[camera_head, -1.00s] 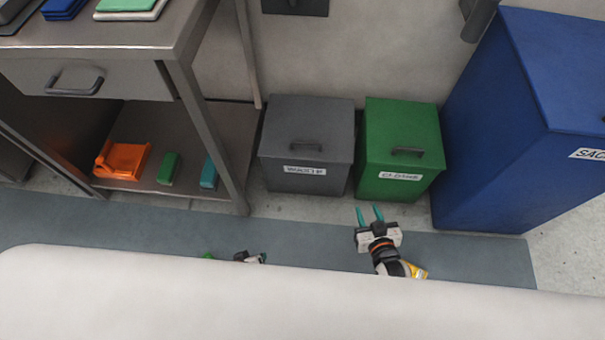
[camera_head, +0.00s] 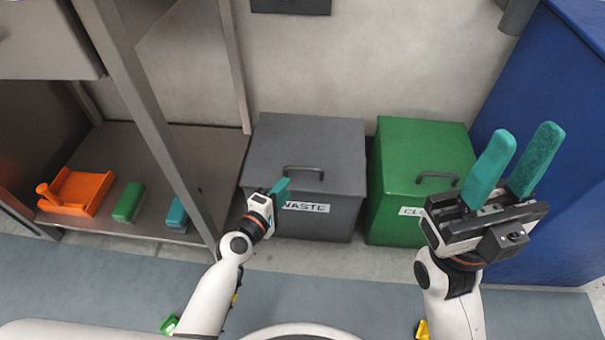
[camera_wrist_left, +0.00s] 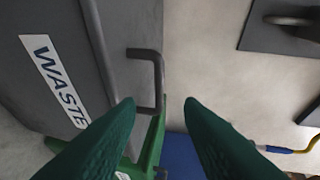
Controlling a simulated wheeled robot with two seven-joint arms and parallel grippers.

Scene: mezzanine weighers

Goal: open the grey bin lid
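The grey bin (camera_head: 325,222) stands against the wall with a "WASTE" label on its front. Its lid (camera_head: 285,142) is closed, with a dark bar handle (camera_head: 304,170) near the front edge. My left gripper (camera_head: 284,186) is at the front left of the lid, close to the handle. In the left wrist view my left gripper (camera_wrist_left: 160,104) has its teal fingers apart, with the handle (camera_wrist_left: 158,72) ahead near the gap; contact cannot be told. My right gripper (camera_head: 522,138) is open and empty, raised in front of the green and blue bins.
A green bin (camera_head: 385,215) stands just right of the grey one, and a large blue bin (camera_head: 560,200) is further right. A metal table leg (camera_head: 150,120) is left of my left arm. Its lower shelf (camera_head: 150,165) holds an orange item and small blocks.

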